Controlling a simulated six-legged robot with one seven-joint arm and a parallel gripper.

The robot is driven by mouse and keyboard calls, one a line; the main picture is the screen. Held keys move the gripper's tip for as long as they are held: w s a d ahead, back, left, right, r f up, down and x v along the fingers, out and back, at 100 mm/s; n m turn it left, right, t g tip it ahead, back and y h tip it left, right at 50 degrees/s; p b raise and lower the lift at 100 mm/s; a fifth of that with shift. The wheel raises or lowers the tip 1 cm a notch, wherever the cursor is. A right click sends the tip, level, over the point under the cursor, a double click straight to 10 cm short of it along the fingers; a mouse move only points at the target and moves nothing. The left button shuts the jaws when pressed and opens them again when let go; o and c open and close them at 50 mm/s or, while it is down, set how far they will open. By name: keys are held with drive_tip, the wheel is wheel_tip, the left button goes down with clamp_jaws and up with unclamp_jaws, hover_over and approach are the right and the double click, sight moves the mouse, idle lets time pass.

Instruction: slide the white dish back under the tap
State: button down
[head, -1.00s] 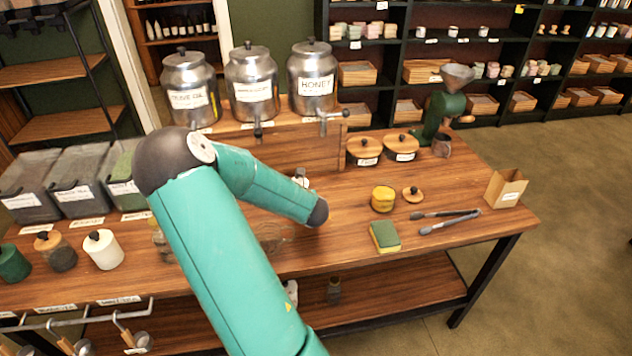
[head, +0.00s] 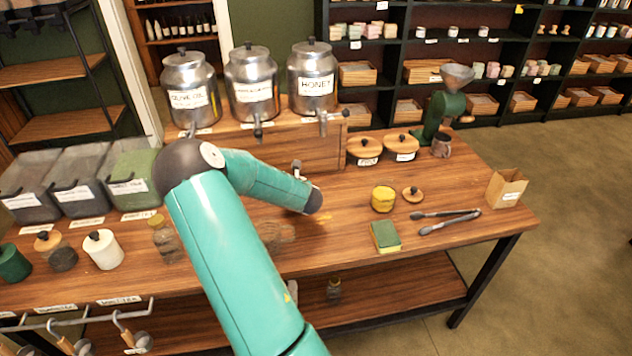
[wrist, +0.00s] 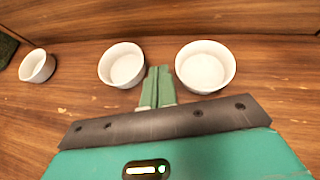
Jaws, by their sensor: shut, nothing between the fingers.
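Three white dishes stand in a row on the wooden table in the wrist view: left (wrist: 37,66), middle (wrist: 122,65) and right (wrist: 205,66). They look empty. My gripper (wrist: 159,71) is shut and empty, its fingertips in the gap between the middle and right dishes. I cannot tell whether it touches either one. In the head view my arm covers the dishes and the fingers. The steel tap (head: 322,122) of the honey urn and the middle urn's tap (head: 258,131) show above the table; how the dishes line up with them is hidden.
A wooden stand (head: 290,148) carries three steel urns and rises behind the dishes. Right of my arm are a yellow pot (head: 383,198), a sponge (head: 385,237) and tongs (head: 447,220). A glass jar (head: 165,238) stands left of my arm.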

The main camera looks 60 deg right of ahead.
drive_tip(key=shift+w+d, duration=0.6)
drive_tip(key=shift+d, duration=0.2)
drive_tip(key=shift+s+d, duration=1.3)
drive_tip(key=shift+s, duration=0.2)
drive_tip(key=shift+s+d, duration=1.3)
drive_tip(key=shift+s, duration=0.2)
drive_tip(key=w+a, duration=0.5)
drive_tip(key=w, duration=0.1)
drive_tip(key=shift+a, duration=0.2)
drive_tip(key=s+a, duration=0.2)
drive_tip(key=shift+s+a, duration=0.15)
drive_tip(key=shift+a, duration=0.2)
drive_tip(key=v, duration=0.4)
drive_tip(key=a+v, duration=0.1)
drive_tip(key=shift+a+r, duration=0.15)
drive_tip(key=shift+a, duration=0.15)
drive_tip(key=s+a+r, duration=0.2)
drive_tip(key=a+r, duration=0.1)
drive_tip(key=r, duration=0.7)
drive_tip(key=shift+s, duration=0.35)
drive_tip(key=shift+a, duration=0.1)
